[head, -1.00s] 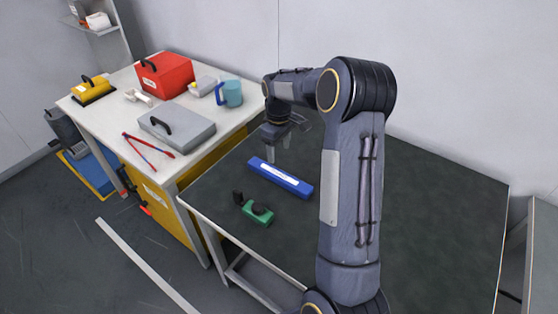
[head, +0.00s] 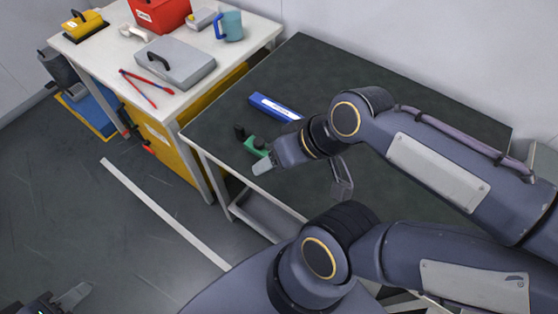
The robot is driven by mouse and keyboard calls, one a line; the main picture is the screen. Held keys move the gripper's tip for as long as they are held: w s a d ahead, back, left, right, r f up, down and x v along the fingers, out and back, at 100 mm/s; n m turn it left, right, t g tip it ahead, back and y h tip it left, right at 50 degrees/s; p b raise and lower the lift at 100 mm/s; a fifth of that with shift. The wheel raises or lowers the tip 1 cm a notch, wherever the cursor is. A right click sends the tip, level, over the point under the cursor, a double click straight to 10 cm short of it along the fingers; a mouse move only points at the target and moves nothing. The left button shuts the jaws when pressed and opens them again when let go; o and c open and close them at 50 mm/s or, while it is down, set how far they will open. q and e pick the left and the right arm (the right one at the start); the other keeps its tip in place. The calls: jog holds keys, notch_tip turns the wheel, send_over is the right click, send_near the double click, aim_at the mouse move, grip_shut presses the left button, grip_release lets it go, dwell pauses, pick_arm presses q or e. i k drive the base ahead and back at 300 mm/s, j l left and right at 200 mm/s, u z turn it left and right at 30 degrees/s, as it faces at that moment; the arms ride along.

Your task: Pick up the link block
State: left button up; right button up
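A green block with black knobs (head: 258,144) lies near the left edge of the dark table. A blue bar with a white label (head: 272,106) lies just behind it. Nothing shows which one is named the link block. My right gripper (head: 303,173), on the arm from the right, is open and empty, its fingers wide apart. It overlaps the green block's right side in view; I see no grasp. My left gripper (head: 74,295) shows at the bottom left over the floor, cut by the frame; its opening is unclear.
The dark table (head: 420,130) is clear behind my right arm. A white bench (head: 110,55) at the left holds a grey case (head: 175,62), a red box (head: 160,12), a blue mug (head: 229,26) and red-handled pliers (head: 140,85). Floor is open at lower left.

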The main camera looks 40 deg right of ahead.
aim_at(239, 130)
jog(key=i+j+z, duration=0.25)
jog(key=z, duration=0.15)
jog(key=i+j+z, duration=0.5)
jog(key=j+z, duration=0.25)
jog(key=i+j+z, duration=0.25)
jog(key=k+l, duration=0.05)
jog(key=l, duration=0.05)
